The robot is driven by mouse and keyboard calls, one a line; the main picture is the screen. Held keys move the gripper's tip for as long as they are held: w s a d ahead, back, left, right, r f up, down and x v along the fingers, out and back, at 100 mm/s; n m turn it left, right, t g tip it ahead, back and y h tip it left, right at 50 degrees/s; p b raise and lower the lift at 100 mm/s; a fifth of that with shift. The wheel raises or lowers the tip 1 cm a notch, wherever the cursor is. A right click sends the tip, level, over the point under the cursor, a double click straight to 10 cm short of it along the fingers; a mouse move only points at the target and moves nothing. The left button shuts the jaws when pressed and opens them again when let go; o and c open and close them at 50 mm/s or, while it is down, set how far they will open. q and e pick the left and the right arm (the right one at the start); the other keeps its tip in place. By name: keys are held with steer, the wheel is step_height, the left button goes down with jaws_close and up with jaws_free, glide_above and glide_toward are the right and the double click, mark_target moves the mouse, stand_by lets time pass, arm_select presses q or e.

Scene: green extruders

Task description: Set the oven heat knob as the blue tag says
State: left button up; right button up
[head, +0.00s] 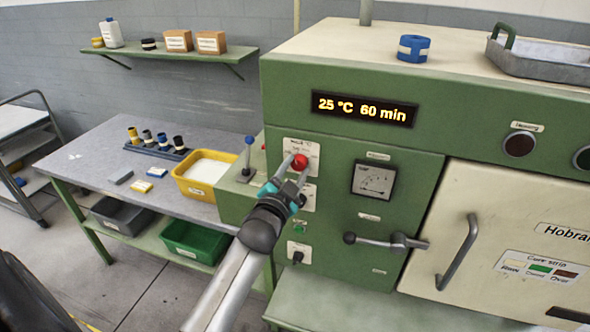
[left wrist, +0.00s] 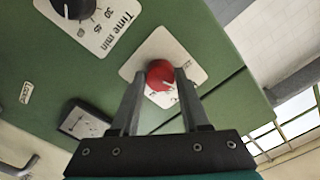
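The red oven knob (head: 300,161) sits on a white plate on the green oven front. It also shows in the left wrist view (left wrist: 161,75); its pointer and most of the plate's print cannot be read. My left gripper (head: 294,170) is at the knob, its two fingers on either side and seemingly touching it. The oven display (head: 362,108) reads 25 °C 60 min. A small blue tag (head: 156,172) with a white face lies on the grey bench; its writing is too small to read. My right gripper is not in view.
A black "Time min" knob (left wrist: 74,6) is beside the red one. A dial gauge (head: 373,181) and door lever (head: 385,240) are to the right. A blue-knobbed lever (head: 248,155) and a yellow tray (head: 202,175) are to the left.

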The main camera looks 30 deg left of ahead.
arm_select(q)
steer(key=o, duration=0.4)
steer(key=shift+o, duration=0.2)
steer(key=b+v, duration=0.1)
steer(key=v, duration=1.4)
steer(key=shift+s+b, duration=0.2)
steer(key=shift+b, duration=0.15)
steer(key=shift+a+f, duration=0.1)
steer(key=s+d+f+n+g+h+b, duration=0.1)
steer(key=s+d+f+g+b, duration=0.2)
steer(key=f, duration=1.2)
steer(key=s+d+f+g+h+b, duration=0.2)
steer(key=f+g+b, duration=0.15)
steer(key=f, duration=1.15)
steer(key=s+d+f+n+g+h+b, duration=0.1)
steer(key=s+d+f+g+b, duration=0.2)
steer(key=f, duration=1.2)
steer(key=s+d+f+g+b, duration=0.1)
steer(key=s+f+g+b, duration=0.6)
steer(key=s+f, duration=1.6)
steer(key=shift+s+d+f+n+b, duration=0.35)
steer(key=shift+s+b, duration=0.25)
steer(key=shift+s, duration=0.65)
